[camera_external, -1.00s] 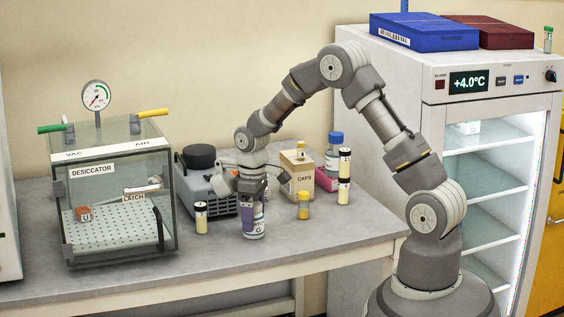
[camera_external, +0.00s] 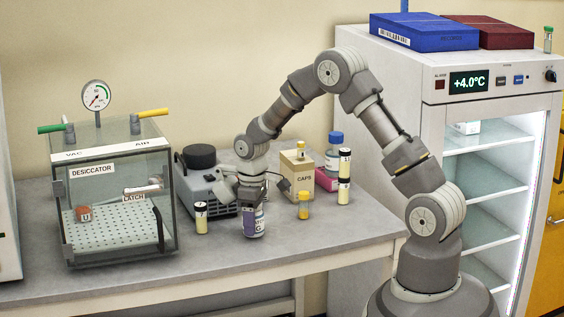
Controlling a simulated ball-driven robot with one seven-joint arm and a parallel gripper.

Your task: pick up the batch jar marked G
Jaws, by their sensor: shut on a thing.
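The batch jar marked G (camera_external: 254,223) is a white jar with a purple band and a dark label. It stands upright on or very close to the bench, near its front edge; I cannot tell whether its base touches. My gripper (camera_external: 252,203) points down over the jar from above and is shut on its upper part. The jar's top is hidden by my gripper.
A small vial (camera_external: 201,218) stands left of the jar and a yellow vial (camera_external: 303,206) to its right. The glass desiccator (camera_external: 115,250) stands at the left.

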